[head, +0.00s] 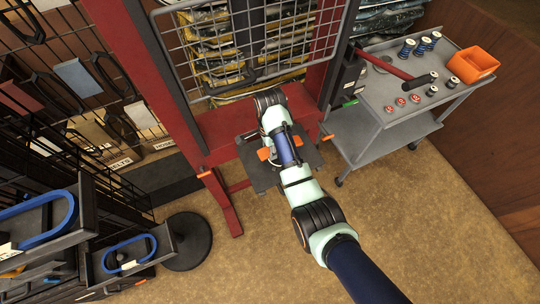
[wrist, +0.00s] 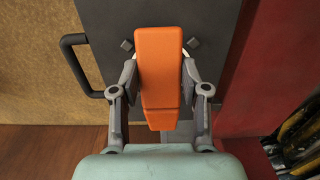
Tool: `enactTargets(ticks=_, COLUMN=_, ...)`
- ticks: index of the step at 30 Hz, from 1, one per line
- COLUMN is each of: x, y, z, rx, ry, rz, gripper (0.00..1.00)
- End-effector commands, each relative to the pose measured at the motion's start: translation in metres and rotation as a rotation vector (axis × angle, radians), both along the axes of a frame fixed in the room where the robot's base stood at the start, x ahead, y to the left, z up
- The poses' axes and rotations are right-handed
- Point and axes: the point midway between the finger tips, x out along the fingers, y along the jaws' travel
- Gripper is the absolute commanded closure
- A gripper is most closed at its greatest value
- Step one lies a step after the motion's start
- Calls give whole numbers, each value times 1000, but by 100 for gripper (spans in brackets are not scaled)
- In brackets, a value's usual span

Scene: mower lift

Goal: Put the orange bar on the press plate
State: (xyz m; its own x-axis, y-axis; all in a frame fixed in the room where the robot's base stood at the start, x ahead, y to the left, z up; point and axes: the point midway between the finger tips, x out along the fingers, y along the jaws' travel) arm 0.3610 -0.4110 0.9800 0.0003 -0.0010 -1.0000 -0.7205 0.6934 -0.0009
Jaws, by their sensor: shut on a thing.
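The orange bar (wrist: 160,85) is between the fingers of my gripper (wrist: 159,68) in the wrist view, its long side running up the picture. My gripper is shut on it. The dark press plate (wrist: 222,40) lies behind the bar, with a black loop handle (wrist: 68,62) at its left. I cannot tell whether bar and plate touch. In the head view the plate (head: 258,178) sits at the front of the red press, under my arm.
The red press frame (head: 213,130) carries a wire guard (head: 255,45) above the plate. A grey cart (head: 400,100) with springs and an orange bin (head: 473,65) stands to the right. Black racks (head: 85,215) fill the left.

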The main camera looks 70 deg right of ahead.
Motion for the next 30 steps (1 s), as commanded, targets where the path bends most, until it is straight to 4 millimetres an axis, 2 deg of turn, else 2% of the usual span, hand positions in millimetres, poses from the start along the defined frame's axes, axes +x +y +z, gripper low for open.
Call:
enactTargets(ticks=2, x=0, y=0, z=0, rx=-1, ry=-1, rz=0, gripper=100)
enactTargets(ticks=10, x=0, y=0, z=-41, rx=0, ry=0, rz=0, gripper=100)
enactTargets(ticks=23, x=0, y=0, z=-46, rx=-1, ry=-1, rz=0, gripper=100)
enactTargets(ticks=24, x=0, y=0, z=-47, rx=1, ry=1, rz=0, gripper=48)
enactTargets(ticks=27, x=0, y=0, z=-47, rx=1, ry=1, rz=0, gripper=31)
enactTargets(ticks=30, x=0, y=0, z=-47, rx=1, ry=1, rz=0, gripper=30)
